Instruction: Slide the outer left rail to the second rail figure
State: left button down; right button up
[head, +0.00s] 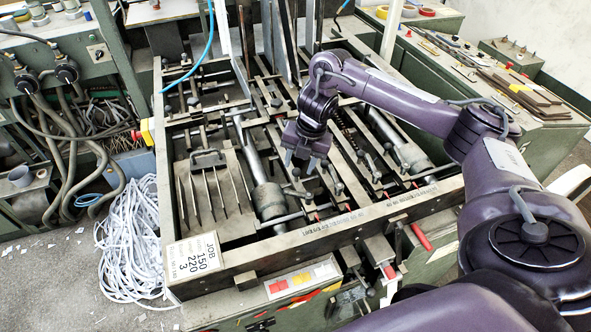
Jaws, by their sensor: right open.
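The greyboard feeder (232,258) is a green-grey metal frame with several long rails running front to back. Which of the bars at the left is the outer left rail is hard to tell; a long bar with a grey cylinder (268,200) at its front end lies left of my gripper. Small figures (325,226) are printed along the front bar, too small to read. A white job card (193,256) on the front left corner reads JOB, 150, 220, 3. My right gripper (300,164) is open, pointing down above the middle rails. Contact with anything below cannot be told. My left gripper is not in view.
A slotted plate with a handle (208,158) fills the feeder's left side. White paper strips (130,235) lie on the floor at the left. A panel with coloured buttons (300,282) is on the front. A bench with tools (490,75) stands at the right.

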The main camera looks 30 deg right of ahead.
jog(key=shift+w+a+f, duration=0.1)
jog(key=shift+a+f, duration=0.05)
jog(key=shift+f, duration=0.45)
jog(key=shift+w+a+f, duration=0.1)
jog(key=shift+f, duration=0.45)
grip_shut()
